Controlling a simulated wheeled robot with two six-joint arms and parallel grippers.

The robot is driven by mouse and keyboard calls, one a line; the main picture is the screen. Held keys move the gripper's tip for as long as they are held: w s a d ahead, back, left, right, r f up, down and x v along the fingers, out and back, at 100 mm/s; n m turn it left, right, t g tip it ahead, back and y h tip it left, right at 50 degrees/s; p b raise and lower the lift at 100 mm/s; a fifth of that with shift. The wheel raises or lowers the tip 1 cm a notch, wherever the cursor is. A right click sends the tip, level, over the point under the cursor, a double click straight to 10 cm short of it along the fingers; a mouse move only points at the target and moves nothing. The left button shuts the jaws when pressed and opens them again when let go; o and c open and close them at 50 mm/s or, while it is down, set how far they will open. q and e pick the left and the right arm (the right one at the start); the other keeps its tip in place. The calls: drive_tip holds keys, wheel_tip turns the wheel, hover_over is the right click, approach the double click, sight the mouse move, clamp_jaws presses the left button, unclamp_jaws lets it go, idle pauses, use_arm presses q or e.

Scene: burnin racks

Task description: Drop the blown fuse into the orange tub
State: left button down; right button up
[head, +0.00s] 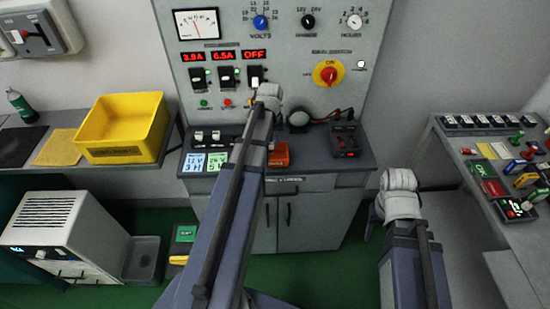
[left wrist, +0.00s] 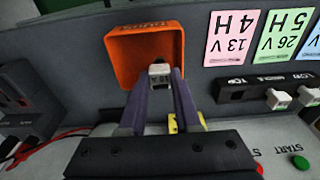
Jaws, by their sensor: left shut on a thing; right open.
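My left gripper (left wrist: 160,82) is shut on the fuse (left wrist: 159,72), a small pale block with a dark marking, held between the two fingertips. In the left wrist view the fuse overlaps the opening of the orange tub (left wrist: 124,38); I cannot tell whether it is above or within the rim. In the head view the orange tub (head: 281,154) sits on the bench ledge beside my left arm, which hides part of it. My left gripper's fingers are hidden there. My right arm is at the lower right of the head view, its gripper fingers hidden.
A control panel (head: 225,110) with dials and switches rises behind the ledge. Coloured cards (head: 217,161) lie left of the tub and a dark meter box (head: 345,140) right of it. A yellow bin (head: 124,152) stands on the left bench. The right bench holds several small coloured parts.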

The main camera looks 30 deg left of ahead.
use_arm(q)
drive_tip(key=c, duration=0.5)
unclamp_jaws()
drive_tip(key=shift+c, duration=0.2)
drive_tip(key=r+p, duration=0.5)
drive_tip(key=s+r+p, duration=0.1)
drive_tip(key=r+p, duration=0.1)
drive_tip(key=r, duration=0.1)
drive_tip(key=shift+d+p, duration=0.25)
drive_tip(key=shift+p, duration=0.15)
drive_tip(key=shift+f, duration=0.1)
drive_tip(key=shift+w, duration=0.1)
drive_tip(key=s+d+f+m+b, duration=0.1)
drive_tip(key=s+d+m, duration=0.4)
drive_tip(key=d, duration=1)
drive_tip(key=s+d+f+m+g+b, duration=0.1)
drive_tip(key=s+d+m, duration=0.4)
drive_tip(key=s+d, duration=0.5)
drive_tip(key=d, duration=0.5)
drive_tip(key=shift+s, duration=0.3)
